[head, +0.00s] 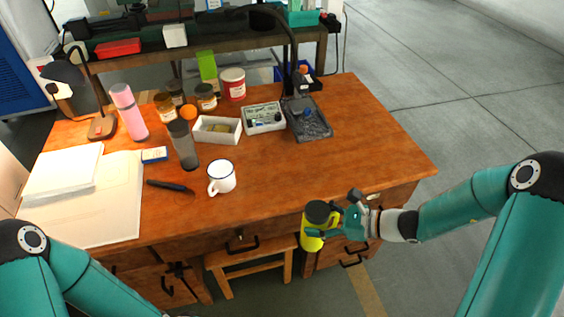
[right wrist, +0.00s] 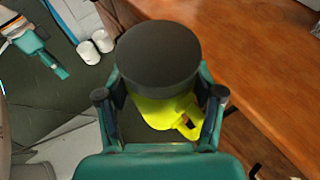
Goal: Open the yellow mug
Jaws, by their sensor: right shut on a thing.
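The yellow mug (head: 312,241) has a wide dark grey lid (head: 318,211) on top. My right gripper (head: 333,232) is shut on the mug's body, below the lid. It holds the mug just off the desk's front edge, over the drawers' side. In the right wrist view the lid (right wrist: 158,58) sits on the mug and hides most of it. The mug's yellow handle (right wrist: 186,118) shows between the fingers. My left arm comes in at the lower left of the head view, but its gripper is out of that picture.
The wooden desk (head: 270,185) holds a white enamel mug (head: 222,177), a dark tumbler (head: 183,146), a pink bottle (head: 128,112), a black marker-like object (head: 170,186) and papers (head: 110,205). A wooden stool (head: 252,256) stands under it. The desk's right part is clear.

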